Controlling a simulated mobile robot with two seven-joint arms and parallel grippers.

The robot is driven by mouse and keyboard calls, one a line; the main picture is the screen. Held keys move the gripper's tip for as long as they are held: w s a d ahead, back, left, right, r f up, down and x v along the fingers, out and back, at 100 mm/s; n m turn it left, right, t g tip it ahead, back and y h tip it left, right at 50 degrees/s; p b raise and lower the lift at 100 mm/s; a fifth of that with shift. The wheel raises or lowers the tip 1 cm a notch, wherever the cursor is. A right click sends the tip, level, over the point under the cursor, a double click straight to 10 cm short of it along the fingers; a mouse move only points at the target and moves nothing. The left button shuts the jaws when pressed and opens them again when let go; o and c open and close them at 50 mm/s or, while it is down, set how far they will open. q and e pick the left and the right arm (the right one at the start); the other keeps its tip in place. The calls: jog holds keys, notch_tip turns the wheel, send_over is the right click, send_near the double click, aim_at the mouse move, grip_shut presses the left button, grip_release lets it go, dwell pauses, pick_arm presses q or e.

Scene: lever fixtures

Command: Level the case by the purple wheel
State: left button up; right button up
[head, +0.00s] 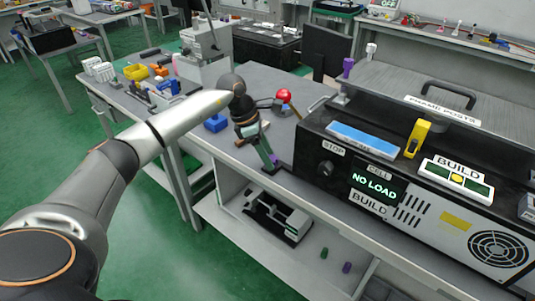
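The case (315,165) is a large black unit with a grey slatted lid and a black handle, standing on the grey bench at the right. Its front has a lit panel (374,186) reading NO LOAD. A small purple part (274,161), likely the purple wheel, shows low at the case's left front corner, mostly hidden by my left gripper (270,159). The gripper points down with its fingertips at or just beside this part; whether they touch it I cannot tell. Its finger gap is too small to read. My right gripper is out of view.
A red ball (284,96) is behind my gripper. Several loose tools crowd the bench at left. A shelf below holds a black-and-white fixture (277,218).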

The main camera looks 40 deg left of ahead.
pick_arm(q)
jog(key=shift+o, duration=0.8)
jog(key=v, duration=1.2)
jog(key=shift+r, duration=0.25)
jog(key=shift+s+a+f, duration=0.1)
